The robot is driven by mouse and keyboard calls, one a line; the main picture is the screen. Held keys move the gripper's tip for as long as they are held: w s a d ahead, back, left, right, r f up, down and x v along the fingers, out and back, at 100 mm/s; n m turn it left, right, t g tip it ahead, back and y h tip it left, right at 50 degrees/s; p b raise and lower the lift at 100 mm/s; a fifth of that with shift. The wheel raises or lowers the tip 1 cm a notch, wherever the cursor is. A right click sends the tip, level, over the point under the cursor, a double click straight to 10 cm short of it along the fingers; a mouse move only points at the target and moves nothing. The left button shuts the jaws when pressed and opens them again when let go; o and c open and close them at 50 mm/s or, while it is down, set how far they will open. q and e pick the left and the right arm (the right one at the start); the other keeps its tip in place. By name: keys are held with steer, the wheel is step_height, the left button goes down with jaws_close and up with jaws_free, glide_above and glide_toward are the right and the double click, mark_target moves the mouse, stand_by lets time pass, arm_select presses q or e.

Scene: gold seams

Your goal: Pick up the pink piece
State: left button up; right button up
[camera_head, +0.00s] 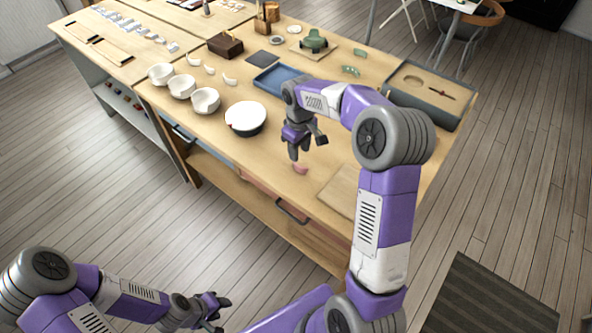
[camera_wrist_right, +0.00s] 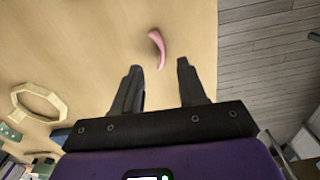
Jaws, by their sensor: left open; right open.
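The pink piece (camera_head: 301,168) is a small curved shard lying on the wooden table, near its front edge. In the right wrist view the pink piece (camera_wrist_right: 158,48) lies beyond the fingertips, roughly in line with the gap between them. My right gripper (camera_head: 306,147) is open and empty above the table, just over the pink piece in the head view. It also shows in the right wrist view (camera_wrist_right: 158,68), with its fingers apart. My left gripper (camera_head: 218,306) is open and empty, low at the bottom of the head view, away from the table.
A white round dish (camera_head: 246,117) stands left of my right gripper, with several white bowls (camera_head: 205,100) behind. A blue tray (camera_head: 278,79) lies behind the gripper. A grey case (camera_head: 428,98) is at the right. A flat wooden board (camera_head: 341,192) lies right of the pink piece.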

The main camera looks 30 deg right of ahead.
mark_target(298, 165)
step_height(298, 165, down, 8)
steer(key=b, duration=0.3)
steer(key=shift+w+a+f, duration=0.1)
steer(key=shift+a, duration=0.05)
jaws_close()
